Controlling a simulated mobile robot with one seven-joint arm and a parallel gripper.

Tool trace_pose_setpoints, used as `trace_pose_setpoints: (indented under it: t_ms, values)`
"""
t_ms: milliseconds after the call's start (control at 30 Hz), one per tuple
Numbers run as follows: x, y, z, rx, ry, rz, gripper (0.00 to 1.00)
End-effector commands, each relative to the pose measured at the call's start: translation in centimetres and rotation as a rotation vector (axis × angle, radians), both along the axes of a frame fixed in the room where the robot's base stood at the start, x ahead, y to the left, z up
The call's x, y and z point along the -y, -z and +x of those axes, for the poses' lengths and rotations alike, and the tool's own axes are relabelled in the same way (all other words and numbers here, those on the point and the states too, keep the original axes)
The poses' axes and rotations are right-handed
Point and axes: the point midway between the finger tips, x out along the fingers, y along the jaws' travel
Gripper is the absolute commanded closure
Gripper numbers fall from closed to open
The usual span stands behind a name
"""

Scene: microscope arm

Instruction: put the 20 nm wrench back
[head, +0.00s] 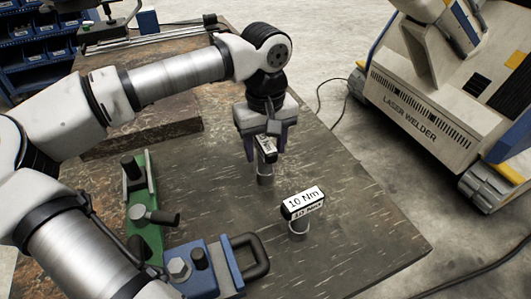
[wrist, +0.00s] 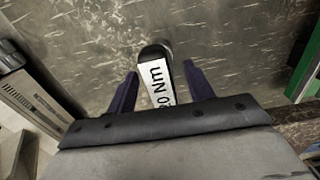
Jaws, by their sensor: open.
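A black wrench with a white label (head: 266,146) stands upright on a silver cylindrical lower part, near the middle of the table (head: 375,235). In the wrist view, the label of this wrench (wrist: 156,82) ends in "0 Nm"; its first digit is partly hidden. My gripper (head: 265,155) is over it, pointing down, with one finger on each side of its head. In the wrist view, my gripper (wrist: 161,72) is open, with gaps visible beside the wrench. A second black wrench, labelled 10 Nm (head: 303,203), stands upright nearer the camera and to the right.
A green fixture (head: 145,205) and a blue clamp with a dark handle (head: 215,268) lie left and in front. A laser welder (head: 425,110) stands on the floor at right. Blue bins (head: 35,50) are at back left. The table's right side is clear.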

Motion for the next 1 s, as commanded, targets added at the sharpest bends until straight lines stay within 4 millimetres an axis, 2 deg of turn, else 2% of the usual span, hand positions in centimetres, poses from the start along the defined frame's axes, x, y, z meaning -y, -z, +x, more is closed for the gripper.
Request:
trace_pose_setpoints:
  t_ms: [200, 400, 600, 867, 1000]
  values:
    - [0.0, -4.9, 0.1, 0.003, 0.000, 0.001, 0.48]
    - [0.0, -8.1, 0.1, 0.002, -0.001, 0.001, 0.48]
    - [0.0, -9.2, 0.0, 0.000, 0.001, 0.001, 0.48]
    - [0.0, -9.2, 0.0, 0.000, 0.001, 0.001, 0.48]
    - [0.9, -9.5, -0.2, 0.005, 0.005, -0.038, 0.48]
